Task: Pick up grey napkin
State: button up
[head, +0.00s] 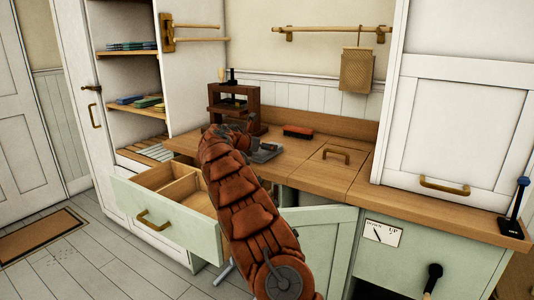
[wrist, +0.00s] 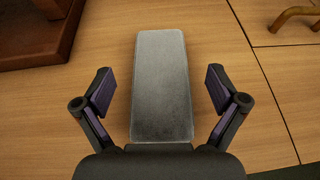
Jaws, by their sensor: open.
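A grey napkin (wrist: 160,85) lies flat on the wooden counter as a long narrow rectangle in the wrist view. In the head view its grey end (head: 267,152) shows just right of my arm's end. My gripper (wrist: 160,92) is open, with one finger on each side of the napkin and a gap of bare wood on both sides. The fingers do not touch it. The napkin's near end meets the gripper's dark body in the picture. In the head view my arm hides most of the gripper.
A dark wooden stand (head: 255,103) is behind the gripper. A reddish-brown block (head: 298,131) lies farther right on the counter (head: 300,160). A drawer (head: 165,205) stands open at the left front, and a green cabinet door (head: 325,240) is open below. The counter's middle is mostly clear.

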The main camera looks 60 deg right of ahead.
jog(key=shift+x, duration=1.05)
jog(key=shift+d+f, duration=0.3)
jog(key=shift+d, duration=0.3)
jog(key=c, duration=1.3)
jog(key=shift+r, duration=0.1)
